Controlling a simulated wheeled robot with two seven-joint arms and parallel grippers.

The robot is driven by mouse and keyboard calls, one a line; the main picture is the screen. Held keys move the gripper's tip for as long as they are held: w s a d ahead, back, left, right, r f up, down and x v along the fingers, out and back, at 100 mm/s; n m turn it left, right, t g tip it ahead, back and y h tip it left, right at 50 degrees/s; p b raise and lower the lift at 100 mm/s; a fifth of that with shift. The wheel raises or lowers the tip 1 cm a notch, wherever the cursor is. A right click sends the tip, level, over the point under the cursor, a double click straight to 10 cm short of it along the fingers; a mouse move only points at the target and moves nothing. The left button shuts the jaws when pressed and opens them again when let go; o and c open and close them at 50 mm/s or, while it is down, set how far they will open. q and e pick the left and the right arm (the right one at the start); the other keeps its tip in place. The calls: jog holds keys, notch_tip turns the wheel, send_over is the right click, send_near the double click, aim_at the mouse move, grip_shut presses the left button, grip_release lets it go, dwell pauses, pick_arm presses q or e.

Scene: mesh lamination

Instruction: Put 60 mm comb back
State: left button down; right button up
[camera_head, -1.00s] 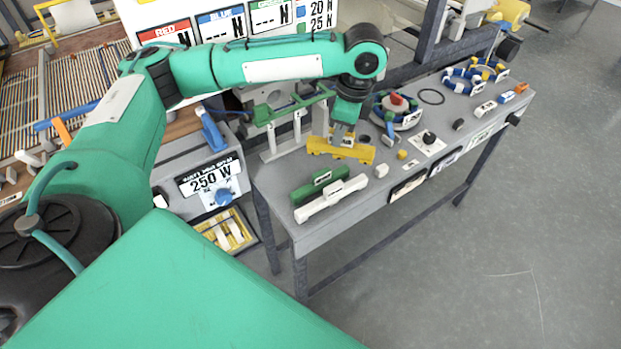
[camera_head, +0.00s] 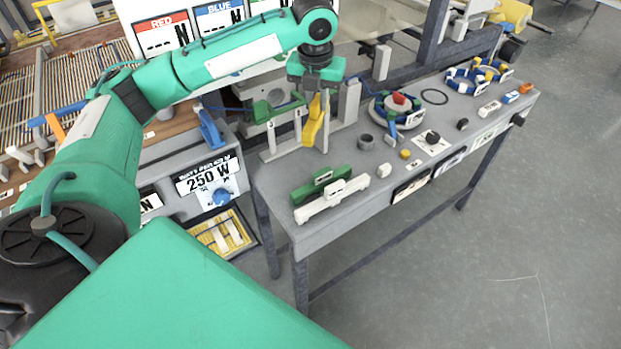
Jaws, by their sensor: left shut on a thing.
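A yellow comb (camera_head: 313,122) hangs steeply below my left gripper (camera_head: 318,92), which is shut on it. It is raised above the grey bench (camera_head: 262,192), in front of a pale upright stand (camera_head: 269,142). A green comb (camera_head: 321,183) and a white comb (camera_head: 333,200) lie side by side at the bench's front left. I cannot read which comb is marked 60 mm. My right gripper is not in view.
A round holder with a red knob (camera_head: 399,98) is further right. The bench middle, right of the white comb, has some free room.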

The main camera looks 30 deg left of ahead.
pick_arm(q)
jog(key=shift+w+a+f+m+h+p, duration=0.1)
jog(key=shift+a+f+m+p, duration=0.3)
jog(key=shift+f, duration=2.9)
jog(key=shift+w+a+f+m+h+p, duration=0.15)
jog(key=shift+f+m+p, duration=0.45)
jog(key=shift+f, duration=2.7)
jog(key=shift+a+f+m+h+p, duration=0.1)
jog(key=shift+a+f+m+p, duration=0.45)
jog(key=shift+f, duration=2.75)
jog(key=shift+d, duration=0.25)
jog(key=c, duration=1.4)
grip_release()
jog(key=shift+f, duration=0.1)
jog(key=shift+o, duration=0.2)
notch_tip(320, 180, up, 12)
jog(key=s+b, duration=0.2)
